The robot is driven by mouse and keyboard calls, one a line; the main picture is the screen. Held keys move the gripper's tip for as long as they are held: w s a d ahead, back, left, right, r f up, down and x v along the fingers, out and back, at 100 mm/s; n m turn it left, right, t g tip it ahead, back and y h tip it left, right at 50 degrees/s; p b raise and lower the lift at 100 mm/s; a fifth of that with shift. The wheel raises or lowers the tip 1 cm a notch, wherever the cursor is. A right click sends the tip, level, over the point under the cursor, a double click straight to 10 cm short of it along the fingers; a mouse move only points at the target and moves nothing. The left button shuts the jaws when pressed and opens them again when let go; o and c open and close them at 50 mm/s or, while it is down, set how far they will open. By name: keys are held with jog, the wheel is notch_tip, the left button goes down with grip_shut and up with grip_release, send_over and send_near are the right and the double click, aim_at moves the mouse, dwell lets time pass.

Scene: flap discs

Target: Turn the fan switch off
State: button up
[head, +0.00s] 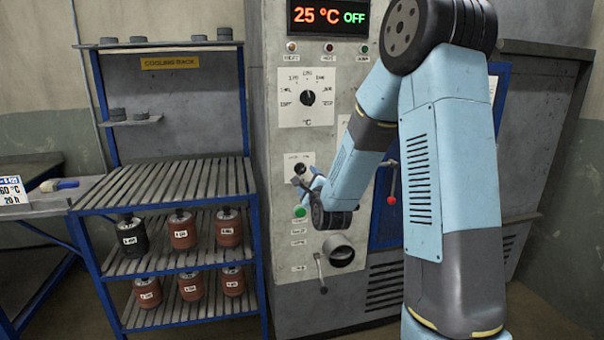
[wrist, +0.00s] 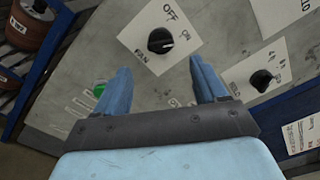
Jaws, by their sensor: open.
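The fan switch (wrist: 160,41) is a black round knob on a white plate marked FAN, OFF and ON in the wrist view. Its pale pointer line faces right, nearer the ON mark than the OFF mark. In the head view the fan switch (head: 299,168) sits on the grey cabinet front, just above my gripper (head: 306,187). In the wrist view my gripper (wrist: 160,74) is open and empty. Its two blue fingers stand apart on either side below the knob, and the knob lies beyond the fingertips. I see no contact with it.
A second black knob (wrist: 262,80) lies right of the fan switch, and a green button (wrist: 99,89) lies lower left. The oven display (head: 329,17) reads 25 °C OFF, above a temperature dial (head: 308,98). A blue cooling rack (head: 165,185) with labelled parts stands left.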

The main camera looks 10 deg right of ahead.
aim_at(302, 173)
jog(key=w, duration=0.9)
jog(key=shift+c, duration=0.2)
jog(key=c, duration=1)
jog(key=shift+n, duration=0.4)
jog(key=n, duration=0.5)
jog(key=shift+f+n, duration=0.15)
jog(key=shift+n, duration=0.15)
jog(key=n, duration=0.5)
jog(key=shift+s, duration=0.1)
jog(key=shift+f+n, duration=0.1)
jog(key=shift+n, duration=0.3)
